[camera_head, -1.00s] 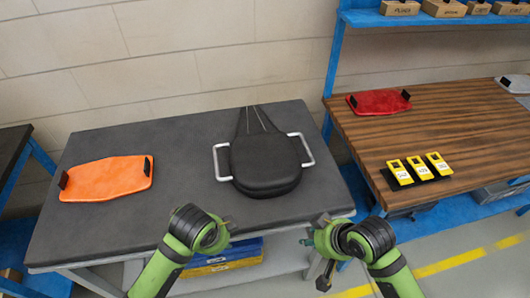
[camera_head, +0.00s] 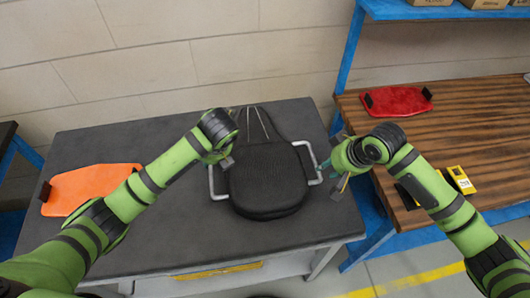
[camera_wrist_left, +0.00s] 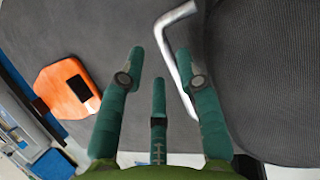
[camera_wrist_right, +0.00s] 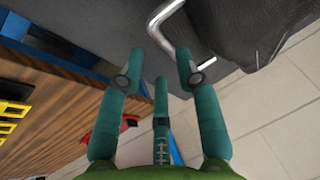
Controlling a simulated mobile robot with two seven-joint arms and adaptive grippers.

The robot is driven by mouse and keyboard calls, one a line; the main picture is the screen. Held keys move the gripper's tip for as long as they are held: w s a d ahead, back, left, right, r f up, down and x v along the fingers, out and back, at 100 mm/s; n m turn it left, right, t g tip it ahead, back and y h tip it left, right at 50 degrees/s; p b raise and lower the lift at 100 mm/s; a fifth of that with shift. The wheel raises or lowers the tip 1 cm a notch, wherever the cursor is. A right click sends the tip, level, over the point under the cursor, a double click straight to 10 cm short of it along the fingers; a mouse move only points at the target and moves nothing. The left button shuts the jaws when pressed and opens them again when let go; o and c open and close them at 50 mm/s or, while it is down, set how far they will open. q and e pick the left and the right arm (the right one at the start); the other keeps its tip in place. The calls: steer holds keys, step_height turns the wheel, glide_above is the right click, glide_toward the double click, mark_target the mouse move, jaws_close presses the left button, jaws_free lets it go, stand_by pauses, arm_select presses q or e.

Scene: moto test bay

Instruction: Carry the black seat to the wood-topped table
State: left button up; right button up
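The black seat (camera_head: 266,182) lies on the dark grey table with a silver handle on each side. My left gripper (camera_head: 228,160) is at its left handle (camera_head: 213,183). In the left wrist view the fingers (camera_wrist_left: 160,65) are open, and the handle (camera_wrist_left: 172,40) runs between them, close to the right finger. My right gripper (camera_head: 325,172) is at the right handle (camera_head: 311,163). In the right wrist view its fingers (camera_wrist_right: 160,65) are open with the handle (camera_wrist_right: 158,25) ahead of and between the tips. The wood-topped table (camera_head: 470,130) stands to the right.
An orange panel (camera_head: 88,187) lies on the grey table (camera_head: 200,245) left of the seat, partly behind my left arm. A red panel (camera_head: 397,101) and yellow devices (camera_head: 460,180) are on the wood-topped table.

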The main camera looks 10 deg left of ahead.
mark_target(319, 173)
arm_select(q)
steer(key=shift+s, duration=0.15)
arm_select(e)
steer(key=shift+s, duration=0.2)
